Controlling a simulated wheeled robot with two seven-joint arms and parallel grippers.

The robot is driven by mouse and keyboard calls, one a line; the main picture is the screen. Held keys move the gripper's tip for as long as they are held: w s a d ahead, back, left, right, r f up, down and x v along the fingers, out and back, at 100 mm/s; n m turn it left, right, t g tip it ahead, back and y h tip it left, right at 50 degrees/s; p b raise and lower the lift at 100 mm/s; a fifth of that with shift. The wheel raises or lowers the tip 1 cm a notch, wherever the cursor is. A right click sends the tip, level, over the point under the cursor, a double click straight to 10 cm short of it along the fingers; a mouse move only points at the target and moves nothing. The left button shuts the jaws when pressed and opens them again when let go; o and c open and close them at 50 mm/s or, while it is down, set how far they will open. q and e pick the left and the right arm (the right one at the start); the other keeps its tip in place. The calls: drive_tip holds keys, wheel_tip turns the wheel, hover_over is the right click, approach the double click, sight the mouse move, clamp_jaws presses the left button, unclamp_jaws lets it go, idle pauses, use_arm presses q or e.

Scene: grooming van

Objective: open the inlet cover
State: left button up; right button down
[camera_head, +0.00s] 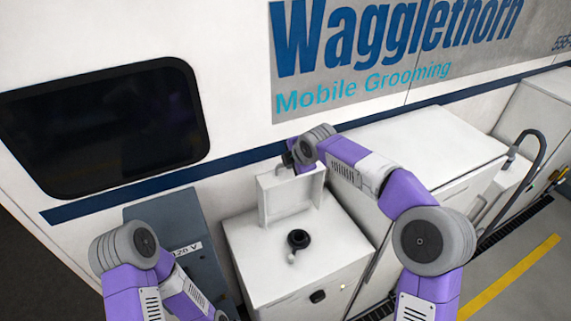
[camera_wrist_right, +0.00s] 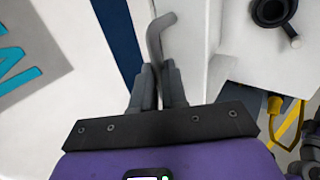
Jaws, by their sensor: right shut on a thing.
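The inlet cover (camera_head: 291,193) is a shallow white box-like lid, standing raised at the back of the white cabinet top. The round black inlet (camera_head: 298,240) is exposed in front of it, with a small pale knob at its near side; it also shows in the right wrist view (camera_wrist_right: 272,12). My right gripper (camera_head: 291,160) is at the cover's upper edge. In the right wrist view, its fingers (camera_wrist_right: 158,88) are shut on a bent grey handle (camera_wrist_right: 157,40) beside the white cover. My left arm is at the lower left; its gripper is not visible.
The van wall (camera_head: 235,115) with its dark window stands close behind. A grey box marked 120 V (camera_head: 165,222) is left of the white cabinet (camera_head: 330,245). A larger white cabinet (camera_head: 430,140) stands to the right. Open floor with a yellow line (camera_head: 510,275) is at lower right.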

drive_tip(key=shift+w+r, duration=0.2)
drive_tip(key=shift+r, duration=0.15)
drive_tip(key=c, duration=1.6)
unclamp_jaws()
drive_tip(key=o, duration=0.4)
drive_tip(key=shift+s, duration=0.15)
drive_tip(key=shift+o, duration=0.2)
drive_tip(key=shift+f, duration=0.15)
drive_tip(key=b+v, duration=0.1)
drive_tip(key=v, duration=0.6)
drive_tip(key=shift+s+r, duration=0.15)
drive_tip(key=shift+r, duration=0.15)
